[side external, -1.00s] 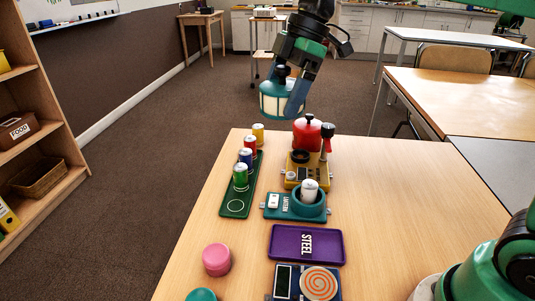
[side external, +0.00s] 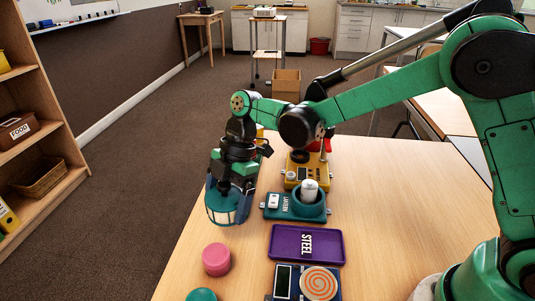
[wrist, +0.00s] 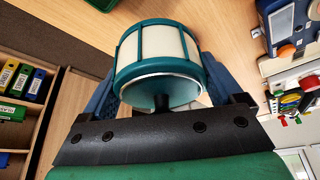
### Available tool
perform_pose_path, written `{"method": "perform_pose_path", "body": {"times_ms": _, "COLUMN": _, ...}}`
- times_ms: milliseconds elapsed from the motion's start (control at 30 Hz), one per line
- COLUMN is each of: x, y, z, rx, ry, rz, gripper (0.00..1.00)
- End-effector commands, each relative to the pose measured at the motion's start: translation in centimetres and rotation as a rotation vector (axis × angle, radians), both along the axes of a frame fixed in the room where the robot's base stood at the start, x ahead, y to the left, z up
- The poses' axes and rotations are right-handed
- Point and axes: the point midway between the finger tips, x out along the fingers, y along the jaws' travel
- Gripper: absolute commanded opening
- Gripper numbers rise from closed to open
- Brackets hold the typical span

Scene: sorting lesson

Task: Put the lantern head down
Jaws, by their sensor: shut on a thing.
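The lantern head (side external: 224,216), a teal drum with cream panels, is in my gripper (side external: 230,194) near the table's left edge, left of the lantern base. I cannot tell whether it touches the table. In the wrist view the lantern head (wrist: 158,48) sits between the two blue fingers, with its dark knob toward me. The teal lantern base (side external: 290,211), labelled LANTERN, holds a white cylinder (side external: 309,188) in its round socket.
A purple STEEL tray (side external: 285,246) and a pink round piece (side external: 216,259) lie nearer the camera. A yellow device (side external: 297,178) stands behind the base. My arm hides the green tray with the cans. Bare table (side external: 385,225) lies right of the base.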

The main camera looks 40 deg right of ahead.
Motion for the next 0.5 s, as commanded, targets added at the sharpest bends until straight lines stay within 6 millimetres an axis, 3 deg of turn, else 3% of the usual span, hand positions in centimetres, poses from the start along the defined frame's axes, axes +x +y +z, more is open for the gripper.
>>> {"method": "perform_pose_path", "body": {"times_ms": 500, "x": 0.0, "y": 0.0, "z": -5.9, "rx": 0.000, "ry": 0.000, "rz": -0.001, "gripper": 0.34}}
